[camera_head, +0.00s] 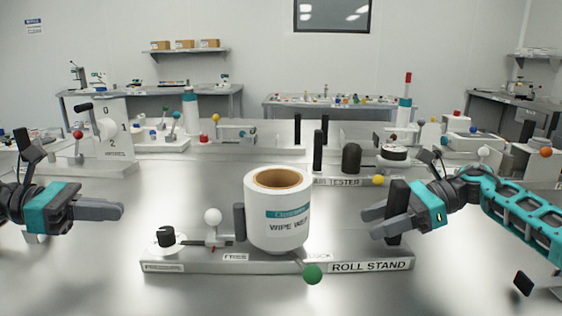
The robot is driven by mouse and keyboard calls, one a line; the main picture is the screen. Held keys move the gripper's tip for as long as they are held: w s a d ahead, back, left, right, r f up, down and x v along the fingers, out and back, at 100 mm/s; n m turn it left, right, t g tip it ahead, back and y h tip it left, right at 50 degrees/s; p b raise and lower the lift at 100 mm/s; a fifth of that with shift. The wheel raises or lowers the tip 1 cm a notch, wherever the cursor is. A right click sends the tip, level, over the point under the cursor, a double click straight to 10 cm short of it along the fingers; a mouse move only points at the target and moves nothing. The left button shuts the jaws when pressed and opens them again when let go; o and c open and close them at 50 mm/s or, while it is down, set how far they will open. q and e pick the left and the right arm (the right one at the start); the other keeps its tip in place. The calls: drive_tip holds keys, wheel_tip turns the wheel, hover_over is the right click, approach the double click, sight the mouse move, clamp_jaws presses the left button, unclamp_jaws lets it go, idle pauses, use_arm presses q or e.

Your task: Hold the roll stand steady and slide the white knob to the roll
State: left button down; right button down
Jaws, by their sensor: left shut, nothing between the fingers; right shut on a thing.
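The roll stand (300,266) is a long grey base with a ROLL STAND label at its right end. A white roll (265,232) with a brown core stands upright on it. The white knob (213,216) is on a short post left of the roll, apart from it, with a dark upright pad (239,222) between them. My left gripper (120,211) is shut and empty, well left of the knob. My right gripper (375,222) is shut on a black upright handle (394,239) at the stand's right end; its fingers partly hide the handle.
A green ball knob (313,274) sticks out at the stand's front. A black cap (166,236) is on its left end. Behind stand other devices, including a tester with a yellow knob (378,180) and a lever unit (100,135). The bench is clear in front.

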drive_tip(key=shift+s+f, duration=0.1)
drive_tip(key=shift+f, duration=0.15)
drive_tip(key=c, duration=0.8)
unclamp_jaws()
drive_tip(key=shift+c, duration=0.2)
drive_tip(key=o, duration=0.4)
drive_tip(key=shift+r, duration=0.2)
drive_tip(key=shift+r, duration=0.1)
drive_tip(key=v, duration=1.2)
